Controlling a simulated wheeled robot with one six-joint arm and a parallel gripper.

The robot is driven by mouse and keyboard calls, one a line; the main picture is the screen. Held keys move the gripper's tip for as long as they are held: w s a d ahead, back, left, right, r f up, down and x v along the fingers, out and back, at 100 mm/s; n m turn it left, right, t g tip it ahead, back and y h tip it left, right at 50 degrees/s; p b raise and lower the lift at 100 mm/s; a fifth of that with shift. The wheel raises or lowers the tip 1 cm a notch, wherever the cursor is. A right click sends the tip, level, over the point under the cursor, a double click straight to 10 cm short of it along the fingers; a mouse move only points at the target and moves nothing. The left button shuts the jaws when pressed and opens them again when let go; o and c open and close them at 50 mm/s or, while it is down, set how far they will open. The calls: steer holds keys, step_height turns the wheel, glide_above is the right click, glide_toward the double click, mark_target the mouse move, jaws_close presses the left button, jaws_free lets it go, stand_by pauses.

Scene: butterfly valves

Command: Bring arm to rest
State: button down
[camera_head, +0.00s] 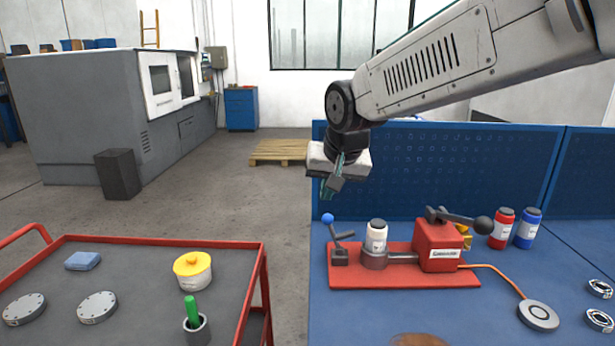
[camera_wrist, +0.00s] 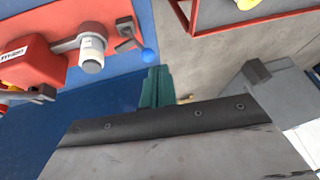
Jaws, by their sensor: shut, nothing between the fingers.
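My arm reaches in from the upper right in the head view. My gripper (camera_head: 333,184) hangs at its end, above the left edge of the blue bench (camera_head: 320,300) and in front of its blue perforated back panel (camera_head: 450,165). The green fingers are together with nothing between them. In the wrist view my gripper (camera_wrist: 157,84) shows as green fingers side by side, apart from the blue-knobbed lever (camera_wrist: 148,55) and the red fixture (camera_wrist: 60,40). In the head view the red fixture (camera_head: 440,246) holds a white bottle (camera_head: 376,236) below and right of my gripper.
Red and blue bottles (camera_head: 527,228) stand at the bench's back. A pallet (camera_head: 280,152) lies on the open floor behind.

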steer(key=s+d+f+g, duration=0.1)
steer(key=s+d, duration=0.4)
steer(key=s, duration=0.5)
steer(key=s+d+f+g+h, duration=0.1)
steer(key=s+d+f, duration=0.1)
steer(key=s+d, duration=0.4)
steer(key=s+d+f+g, duration=0.2)
steer(key=s+d, duration=0.4)
steer(key=s, duration=0.9)
steer(key=shift+s+d+n+h, duration=0.15)
steer(key=shift+s+n+h, duration=0.1)
steer(key=shift+n+h, duration=0.05)
